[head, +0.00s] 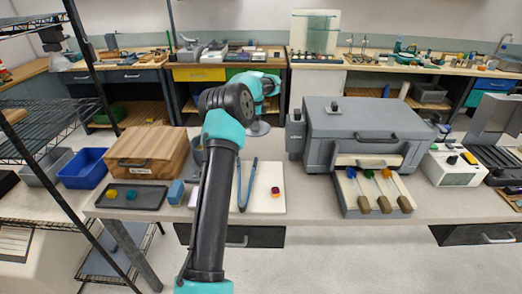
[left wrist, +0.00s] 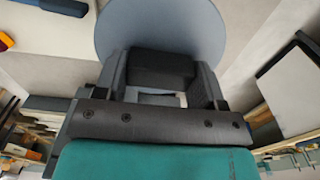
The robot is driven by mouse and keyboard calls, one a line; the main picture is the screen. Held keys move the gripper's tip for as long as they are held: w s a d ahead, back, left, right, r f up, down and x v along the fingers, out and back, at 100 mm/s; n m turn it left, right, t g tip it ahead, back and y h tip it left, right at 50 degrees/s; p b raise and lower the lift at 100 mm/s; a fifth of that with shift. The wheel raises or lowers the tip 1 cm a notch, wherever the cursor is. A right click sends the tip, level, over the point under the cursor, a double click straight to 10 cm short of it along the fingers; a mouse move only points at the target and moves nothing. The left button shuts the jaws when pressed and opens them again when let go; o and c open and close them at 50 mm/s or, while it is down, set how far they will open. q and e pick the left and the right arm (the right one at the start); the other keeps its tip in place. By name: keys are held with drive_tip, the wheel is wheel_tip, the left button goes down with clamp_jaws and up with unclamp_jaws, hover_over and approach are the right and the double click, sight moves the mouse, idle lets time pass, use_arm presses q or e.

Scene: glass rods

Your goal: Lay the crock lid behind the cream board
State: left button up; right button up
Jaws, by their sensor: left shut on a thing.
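The cream board (head: 265,203) lies on the near counter, partly hidden by my left arm. Blue tongs (head: 246,187) and a small dark red and purple thing (head: 275,191) are on it. My left gripper (head: 259,120) is beyond the board's far edge, shut on a round blue-grey disc, which looks like the crock lid (head: 258,130). The lid also shows at the top of the left wrist view (left wrist: 160,22), at the jaws (left wrist: 160,75). I cannot tell whether it touches the counter. My right gripper is not in view.
A large grey box (head: 350,130) stands right of the board, with a rack of several coloured-tipped tools (head: 372,193) in front. A wooden box (head: 145,152) and a dark tray (head: 130,196) are at the left. Bare counter (head: 275,150) shows behind the board.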

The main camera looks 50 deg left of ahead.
use_arm(q)
drive_tip(key=shift+f, duration=2.45)
drive_tip(key=shift+f, duration=0.1)
drive_tip(key=shift+f, duration=2.4)
drive_tip(key=shift+f, duration=0.15)
drive_tip(key=o, duration=1)
wheel_tip(320, 180, up, 12)
drive_tip(key=shift+r, duration=0.15)
